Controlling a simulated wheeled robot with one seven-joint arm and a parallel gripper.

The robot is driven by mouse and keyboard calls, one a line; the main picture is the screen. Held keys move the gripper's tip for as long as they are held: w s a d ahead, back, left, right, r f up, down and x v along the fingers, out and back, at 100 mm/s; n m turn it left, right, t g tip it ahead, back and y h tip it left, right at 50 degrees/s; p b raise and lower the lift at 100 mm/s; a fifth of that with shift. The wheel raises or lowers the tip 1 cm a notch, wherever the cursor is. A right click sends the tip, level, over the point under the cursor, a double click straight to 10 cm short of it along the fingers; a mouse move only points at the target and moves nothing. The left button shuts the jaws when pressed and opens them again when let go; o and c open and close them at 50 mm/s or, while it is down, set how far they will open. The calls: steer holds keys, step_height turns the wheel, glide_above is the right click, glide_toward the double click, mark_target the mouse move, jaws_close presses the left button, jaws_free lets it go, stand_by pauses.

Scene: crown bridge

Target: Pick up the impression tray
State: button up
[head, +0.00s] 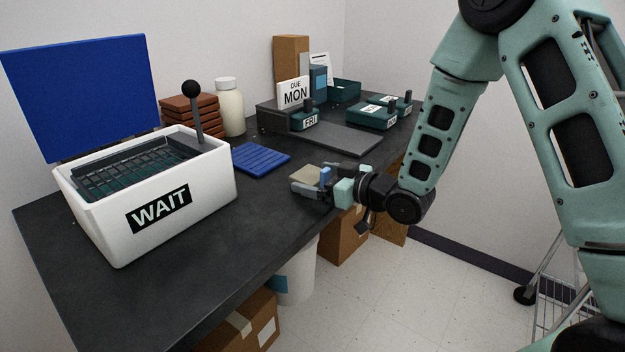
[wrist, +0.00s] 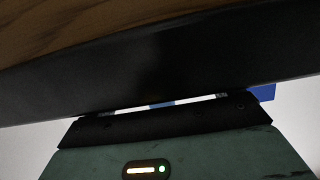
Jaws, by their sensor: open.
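My gripper (head: 310,178) is at the right front edge of the dark bench, low over its top, with its fingers pointing left. It is open. A small blue piece (head: 325,176) shows between the fingers, and a flat beige piece (head: 303,175) lies just beyond it. These may be the impression tray, but they are too small and too covered by the gripper to be sure. I cannot tell whether the fingers touch them. The wrist view shows mostly a dark band, with a small blue patch (wrist: 162,105) just above my gripper's body.
A white WAIT box (head: 200,225) with a raised blue lid stands at the left. A blue ribbed mat (head: 261,160) lies behind my gripper. Green labelled boxes (head: 372,116) and a MON sign (head: 294,93) stand at the back. The bench front (head: 215,265) is clear.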

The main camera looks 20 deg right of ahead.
steer(key=shift+x, duration=0.85)
steer(key=c, duration=1.1)
